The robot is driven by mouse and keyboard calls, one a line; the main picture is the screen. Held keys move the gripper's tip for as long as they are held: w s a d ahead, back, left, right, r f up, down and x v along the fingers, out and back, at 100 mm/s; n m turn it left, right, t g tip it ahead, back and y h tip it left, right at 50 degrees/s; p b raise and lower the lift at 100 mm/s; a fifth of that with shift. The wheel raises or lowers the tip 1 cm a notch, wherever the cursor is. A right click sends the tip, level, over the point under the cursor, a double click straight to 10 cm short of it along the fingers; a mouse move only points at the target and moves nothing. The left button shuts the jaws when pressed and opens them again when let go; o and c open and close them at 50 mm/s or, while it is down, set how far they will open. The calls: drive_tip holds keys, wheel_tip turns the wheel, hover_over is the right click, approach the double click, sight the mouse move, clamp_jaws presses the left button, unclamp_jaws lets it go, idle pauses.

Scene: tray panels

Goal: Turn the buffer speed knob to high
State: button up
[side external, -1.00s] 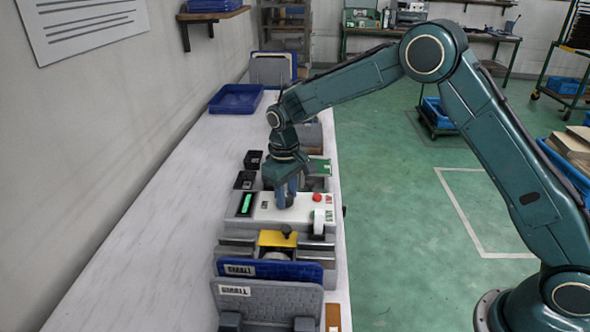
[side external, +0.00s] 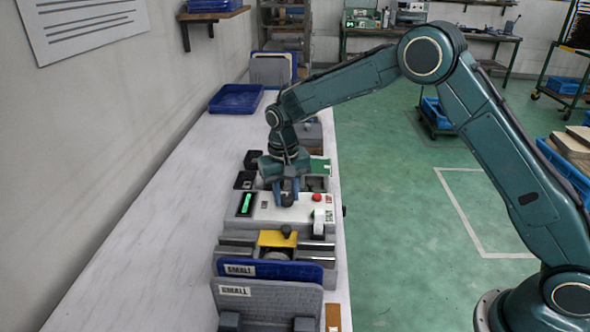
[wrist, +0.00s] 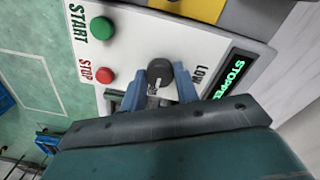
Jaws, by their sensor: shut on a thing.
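The dark round speed knob (wrist: 160,71) stands on the white control panel (wrist: 128,38). A white mark on the knob faces the bottom of the wrist view. The word LOW (wrist: 203,75) is printed to the right of the knob; no HIGH label is readable. My gripper (wrist: 158,84) is shut on the knob, with one blue finger on each side. In the side view my gripper (side external: 287,194) points down at the panel (side external: 263,208), and the knob's base (side external: 287,201) shows between the fingers. My gripper's body hides the lower panel in the wrist view.
A green START button (wrist: 102,28), a red STOP button (wrist: 105,75) and a lit display reading STOPPED (wrist: 229,76) are close by. Blue and grey tray panels (side external: 285,271) stand at the machine's near end. The white bench (side external: 150,235) is clear at left.

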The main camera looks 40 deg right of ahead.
sight(284, 197)
drive_tip(key=o, duration=1)
drive_tip(key=shift+c, duration=0.2)
drive_tip(key=shift+r, duration=0.15)
wheel_tip(284, 197, up, 14)
drive_tip(key=shift+a+f, duration=0.2)
drive_tip(key=shift+a, duration=0.05)
drive_tip(key=shift+r, duration=0.1)
